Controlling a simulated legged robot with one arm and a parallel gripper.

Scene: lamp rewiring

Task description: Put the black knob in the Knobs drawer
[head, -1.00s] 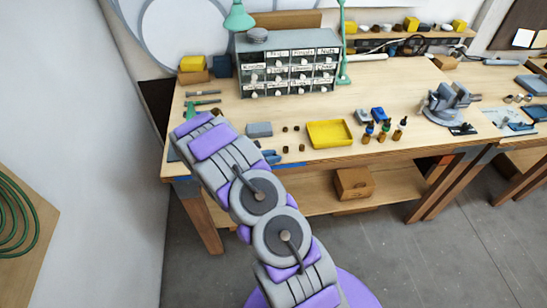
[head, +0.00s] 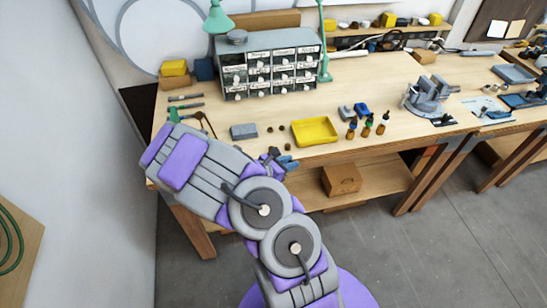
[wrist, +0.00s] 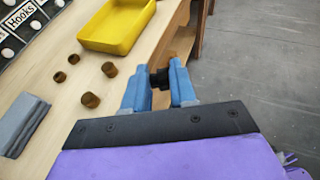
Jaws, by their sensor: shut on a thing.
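My gripper (wrist: 158,71) shows its two blue fingers in the wrist view, shut on a small black knob (wrist: 158,80). They hold it near the bench's front edge. In the head view my gripper (head: 280,160) is partly behind my arm, and I cannot make out the knob there. The grey drawer cabinet (head: 232,46) stands at the back left of the bench, up and left of my gripper. Its labelled drawers look shut. The labels are too small to tell surely which drawer is Knobs.
A yellow tray (head: 315,131) lies right of several small brown knobs (wrist: 90,100). A grey block (head: 243,131) lies left of them. Small bottles (head: 367,126) and a vise (head: 428,92) stand farther right. A green lamp (head: 217,18) rises beside the cabinet.

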